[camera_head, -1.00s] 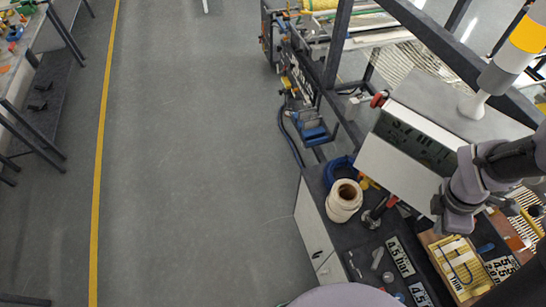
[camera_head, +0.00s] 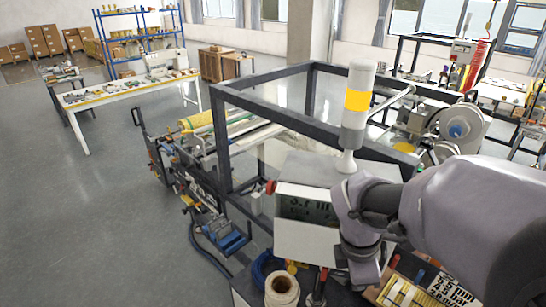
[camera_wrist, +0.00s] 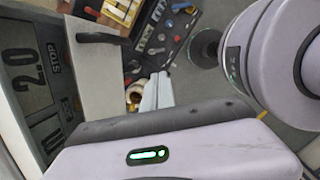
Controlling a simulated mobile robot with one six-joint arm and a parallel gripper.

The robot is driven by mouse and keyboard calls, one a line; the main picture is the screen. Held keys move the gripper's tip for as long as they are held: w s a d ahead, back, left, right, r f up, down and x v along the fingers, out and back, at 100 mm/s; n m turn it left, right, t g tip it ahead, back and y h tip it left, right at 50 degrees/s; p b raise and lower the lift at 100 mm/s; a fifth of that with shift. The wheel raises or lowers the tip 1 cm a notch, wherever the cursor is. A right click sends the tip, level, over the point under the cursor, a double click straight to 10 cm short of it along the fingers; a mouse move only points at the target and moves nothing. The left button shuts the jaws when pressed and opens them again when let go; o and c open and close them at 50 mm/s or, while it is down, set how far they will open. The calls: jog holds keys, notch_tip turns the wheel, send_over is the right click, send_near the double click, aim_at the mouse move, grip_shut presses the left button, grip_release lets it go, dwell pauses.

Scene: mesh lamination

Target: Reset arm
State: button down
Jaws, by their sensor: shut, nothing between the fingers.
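My arm comes in from the right in the head view and folds down in front of a white control box (camera_head: 305,240) with a dark display. In the wrist view my gripper (camera_wrist: 157,92) shows as two pale fingers, shut together with nothing between them, above the worktop. The control box's dark display panel (camera_wrist: 30,75) fills the left edge of the wrist view. The fingers are hard to make out in the head view.
A signal light (camera_head: 355,115) stands on the control box beside my arm. A dark machine frame (camera_head: 225,140) rises behind it. A white roll (camera_head: 282,290) and a yellow tray (camera_head: 400,292) sit on the worktop. Open floor (camera_head: 90,220) lies at the left.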

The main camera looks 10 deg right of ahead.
jog(key=s+a+f+m+t+y+b, duration=0.1)
jog(key=s+a+f+m+b, duration=0.1)
jog(key=a+f+m+b, duration=0.2)
jog(key=s+a+f+m+t+y+b, duration=0.2)
jog(key=f+m+b, duration=0.7)
jog(key=f+b, duration=0.7)
jog(key=s+a+f+m+t+y+b, duration=0.1)
jog(key=s+a+f+m+b, duration=0.3)
jog(key=f+b, duration=0.6)
jog(key=a+m+t+b, duration=0.1)
jog(key=a+m+b, duration=0.1)
jog(key=b, duration=0.4)
jog(key=shift+f+m+b, duration=0.25)
jog(key=shift+m+b, duration=0.05)
jog(key=shift+m, duration=0.5)
